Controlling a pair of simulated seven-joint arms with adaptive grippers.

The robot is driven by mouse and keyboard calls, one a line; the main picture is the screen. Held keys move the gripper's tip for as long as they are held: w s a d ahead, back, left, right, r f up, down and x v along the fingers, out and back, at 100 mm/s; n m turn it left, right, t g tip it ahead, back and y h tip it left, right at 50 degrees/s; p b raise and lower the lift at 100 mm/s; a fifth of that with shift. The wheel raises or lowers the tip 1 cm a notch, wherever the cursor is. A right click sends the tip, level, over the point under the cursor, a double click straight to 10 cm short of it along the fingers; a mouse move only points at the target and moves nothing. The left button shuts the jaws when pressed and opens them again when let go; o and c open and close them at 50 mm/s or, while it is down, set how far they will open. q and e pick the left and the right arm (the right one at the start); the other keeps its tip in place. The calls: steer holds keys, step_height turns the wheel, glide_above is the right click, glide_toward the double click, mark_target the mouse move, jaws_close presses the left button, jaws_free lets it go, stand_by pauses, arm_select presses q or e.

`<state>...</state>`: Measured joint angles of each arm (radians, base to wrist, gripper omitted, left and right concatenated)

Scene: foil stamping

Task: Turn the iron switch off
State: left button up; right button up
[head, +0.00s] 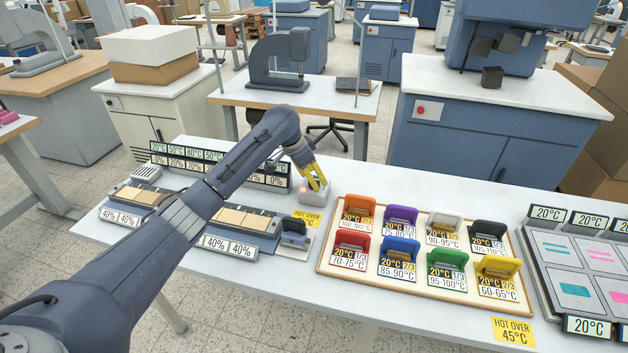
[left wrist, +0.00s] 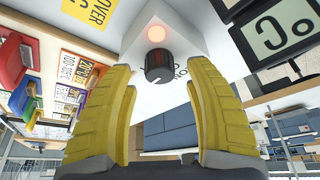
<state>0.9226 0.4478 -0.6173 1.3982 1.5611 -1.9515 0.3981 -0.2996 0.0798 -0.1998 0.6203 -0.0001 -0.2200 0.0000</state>
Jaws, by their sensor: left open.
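The iron switch is a dark round knob (left wrist: 159,67) on a small pale box (left wrist: 192,38), with a lit reddish lamp (left wrist: 156,33) beside it. In the head view the lamp (head: 305,188) glows near the table's back edge, and the knob is hard to make out there. My left gripper (head: 319,184) has yellow fingers and is above the box. In the left wrist view its open fingers (left wrist: 158,74) stand on either side of the knob, with a visible gap on each side. My right gripper is not in view.
A wooden tray (head: 420,287) of several coloured, labelled holders lies right of the switch. A row of percentage displays (head: 270,177) stands to its left. A dark blue tool (head: 293,227) on a pale plate and a "HOT OVER" sign (head: 308,217) are in front.

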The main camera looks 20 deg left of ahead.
arm_select(q)
steer(key=shift+x, duration=0.8)
steer(key=shift+c, duration=0.5)
jaws_close()
